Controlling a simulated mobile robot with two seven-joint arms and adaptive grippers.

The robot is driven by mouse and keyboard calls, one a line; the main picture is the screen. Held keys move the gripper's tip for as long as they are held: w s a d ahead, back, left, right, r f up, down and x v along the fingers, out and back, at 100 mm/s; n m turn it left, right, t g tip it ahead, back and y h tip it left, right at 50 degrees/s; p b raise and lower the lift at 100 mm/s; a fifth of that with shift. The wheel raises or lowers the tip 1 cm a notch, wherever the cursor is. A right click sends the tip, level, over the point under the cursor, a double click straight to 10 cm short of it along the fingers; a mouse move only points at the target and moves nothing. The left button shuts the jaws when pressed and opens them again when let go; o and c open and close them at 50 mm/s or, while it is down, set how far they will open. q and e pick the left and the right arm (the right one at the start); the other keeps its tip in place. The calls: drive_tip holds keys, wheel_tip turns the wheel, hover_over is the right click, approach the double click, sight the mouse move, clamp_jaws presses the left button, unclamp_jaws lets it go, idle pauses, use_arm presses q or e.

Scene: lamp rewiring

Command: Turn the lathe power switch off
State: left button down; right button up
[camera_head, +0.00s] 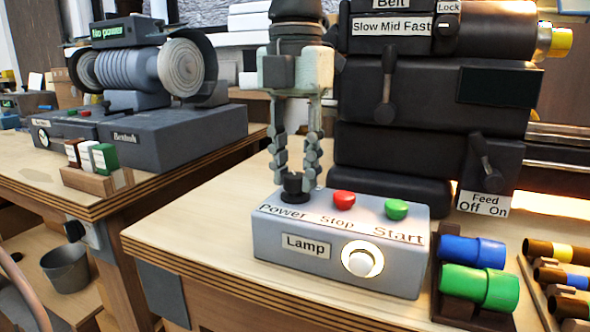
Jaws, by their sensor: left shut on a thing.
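A grey control box (340,255) stands on the front wooden workbench, labelled Power, Stop, Start and Lamp. The black power knob (293,187) is at the left of its top, above the Power label. My left gripper (295,172) comes down from above, its fingers shut around the knob. The fingers partly cover the knob, so I cannot tell its exact turn. The lathe (420,120) is the dark machine behind the box. My right gripper is not in view.
A red button (344,199) and green button (396,209) are close right of the knob. A round white lamp button (361,261) is on the box front. The bench left of the box is clear.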

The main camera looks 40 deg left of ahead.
sight(295, 175)
use_arm(q)
drive_tip(key=shift+n, duration=0.6)
drive_tip(key=shift+w+r+n, duration=0.1)
drive_tip(key=shift+n, duration=0.2)
drive_tip(key=c, duration=1.2)
unclamp_jaws()
wheel_tip(295, 175, up, 12)
drive_tip(key=shift+f, duration=0.1)
